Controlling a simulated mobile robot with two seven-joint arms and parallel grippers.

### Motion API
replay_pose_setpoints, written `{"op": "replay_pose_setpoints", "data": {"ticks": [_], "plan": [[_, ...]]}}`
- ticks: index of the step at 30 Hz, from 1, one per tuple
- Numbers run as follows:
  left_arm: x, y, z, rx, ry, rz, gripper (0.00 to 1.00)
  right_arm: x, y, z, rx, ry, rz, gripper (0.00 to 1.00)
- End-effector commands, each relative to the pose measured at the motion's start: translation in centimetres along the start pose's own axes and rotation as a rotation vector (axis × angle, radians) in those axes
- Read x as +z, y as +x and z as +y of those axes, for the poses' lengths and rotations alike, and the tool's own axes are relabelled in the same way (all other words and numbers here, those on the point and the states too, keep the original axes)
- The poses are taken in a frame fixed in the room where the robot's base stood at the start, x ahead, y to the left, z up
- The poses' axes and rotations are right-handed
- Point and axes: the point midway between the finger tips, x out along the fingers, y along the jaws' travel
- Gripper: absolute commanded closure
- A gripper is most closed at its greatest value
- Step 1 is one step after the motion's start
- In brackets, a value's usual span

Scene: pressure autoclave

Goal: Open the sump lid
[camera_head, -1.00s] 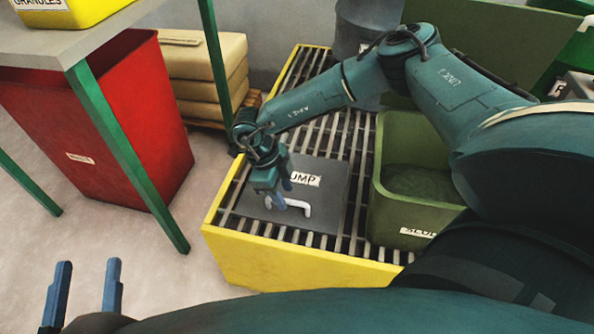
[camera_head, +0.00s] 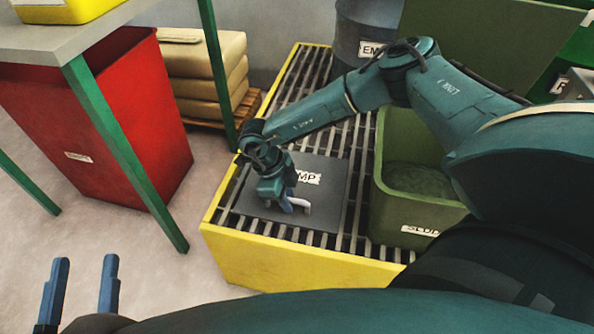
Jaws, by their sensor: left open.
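The sump lid (camera_head: 325,200) is a dark grey square plate lying flat in the yellow-framed grating, with a white label partly covered by my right gripper. Its pale bar handle (camera_head: 300,204) stands near the front of the lid. My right gripper (camera_head: 287,207) points down over the lid with its fingertips at the left part of the handle. The gripper hides that part, so I cannot tell whether the fingers are closed on it. My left gripper (camera_head: 80,290) is at the lower left, open and empty, fingers pointing up, away from the lid.
A green bin (camera_head: 415,215) with a label stands on the grating right of the lid. A grey-blue drum (camera_head: 365,35) is behind. A red bin (camera_head: 110,120), a green-legged table (camera_head: 120,140) and stacked sacks (camera_head: 205,70) are on the left. The floor at left front is clear.

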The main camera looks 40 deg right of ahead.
Motion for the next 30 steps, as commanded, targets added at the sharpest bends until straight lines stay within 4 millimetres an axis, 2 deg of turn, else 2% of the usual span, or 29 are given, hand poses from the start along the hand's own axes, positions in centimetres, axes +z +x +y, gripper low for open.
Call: {"op": "replay_pose_setpoints", "data": {"ticks": [1, 6, 11, 24, 30], "plan": [[0.0, 0.0, 0.0, 0.000, 0.000, 0.000, 0.55, 0.0, 0.0, 0.0, 0.000, 0.000, 0.000, 0.87], [0.0, 0.0, 0.0, 0.000, 0.000, 0.001, 0.55, 0.0, 0.0, 0.0, 0.000, 0.000, 0.000, 1.00], [-0.6, 0.1, 0.0, 0.003, 0.001, 0.005, 0.55, -0.1, -0.4, -0.1, 0.000, 0.000, 0.000, 1.00], [-3.5, 0.8, -0.2, 0.001, 0.000, 0.002, 0.55, -1.2, -4.0, -1.5, -0.004, 0.002, -0.002, 1.00], [-3.5, 0.8, -0.2, 0.001, 0.000, 0.002, 0.55, -1.2, -4.0, -1.7, -0.005, 0.001, -0.003, 1.00]]}}
